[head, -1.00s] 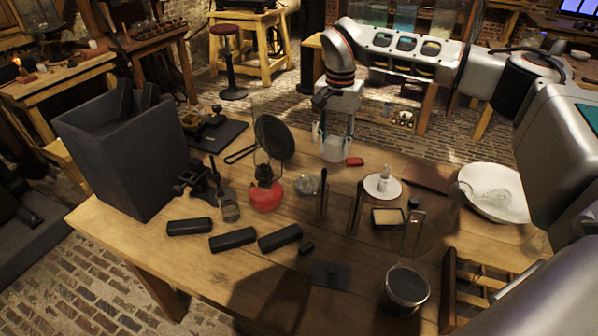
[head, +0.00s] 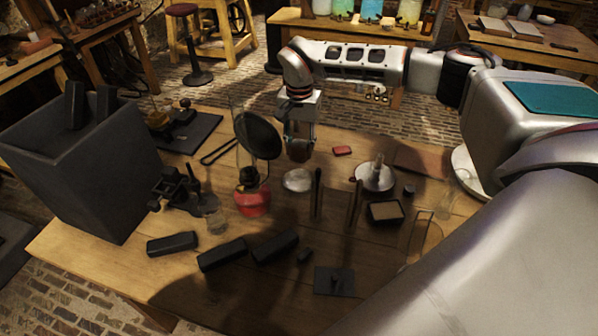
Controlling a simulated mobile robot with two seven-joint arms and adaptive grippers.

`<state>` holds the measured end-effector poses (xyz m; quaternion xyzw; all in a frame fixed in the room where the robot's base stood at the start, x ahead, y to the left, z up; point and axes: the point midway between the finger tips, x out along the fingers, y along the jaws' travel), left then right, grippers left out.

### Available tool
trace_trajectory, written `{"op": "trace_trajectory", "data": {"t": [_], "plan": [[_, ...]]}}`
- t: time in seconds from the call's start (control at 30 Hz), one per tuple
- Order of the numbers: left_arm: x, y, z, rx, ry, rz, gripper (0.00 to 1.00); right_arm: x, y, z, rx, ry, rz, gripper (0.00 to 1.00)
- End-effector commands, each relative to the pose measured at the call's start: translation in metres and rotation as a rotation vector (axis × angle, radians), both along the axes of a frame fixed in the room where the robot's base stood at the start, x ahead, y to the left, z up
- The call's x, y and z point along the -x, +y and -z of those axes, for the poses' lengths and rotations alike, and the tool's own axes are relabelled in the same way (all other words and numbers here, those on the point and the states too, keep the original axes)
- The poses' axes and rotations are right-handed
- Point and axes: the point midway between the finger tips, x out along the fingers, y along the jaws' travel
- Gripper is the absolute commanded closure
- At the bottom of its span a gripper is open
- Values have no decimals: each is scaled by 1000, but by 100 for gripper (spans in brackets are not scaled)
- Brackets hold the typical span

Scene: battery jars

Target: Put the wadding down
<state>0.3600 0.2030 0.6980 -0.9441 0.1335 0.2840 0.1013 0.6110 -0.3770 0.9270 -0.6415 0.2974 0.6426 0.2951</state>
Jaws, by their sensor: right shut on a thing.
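My right gripper (head: 300,150) is shut on a small lump, which I take for the wadding (head: 299,150). The lump is shaded and brownish here, and its outline is hard to make out between the fingers. The gripper points down over the back middle of the wooden table (head: 110,232), behind a small pale round thing (head: 297,180). I cannot tell whether the lump touches anything below it. My left gripper is not in view.
A red-based lamp (head: 252,202) and a dark round pan (head: 258,135) stand left of the gripper. A small red block (head: 342,150) and a metal dish (head: 375,178) lie to its right. A big dark bin (head: 90,175) stands at the left. My right arm hides the table's right side.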

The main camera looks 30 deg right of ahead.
Motion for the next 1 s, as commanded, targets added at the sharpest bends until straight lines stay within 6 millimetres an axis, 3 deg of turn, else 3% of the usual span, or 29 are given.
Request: {"op": "trace_trajectory", "data": {"t": [0.03, 0.2, 0.47, 0.7, 1.0], "plan": [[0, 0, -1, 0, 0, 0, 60, 1, 0, 14, 0, 4, 0, 91], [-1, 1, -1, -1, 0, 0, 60, 1, 1, 44, -1, 2, 0, 91], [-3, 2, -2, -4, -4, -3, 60, 0, 0, 62, -1, -1, 0, 91], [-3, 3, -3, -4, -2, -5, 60, 1, 1, 94, -1, 2, 1, 91], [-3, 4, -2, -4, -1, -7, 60, 0, 0, 99, 0, -1, 0, 91]]}}
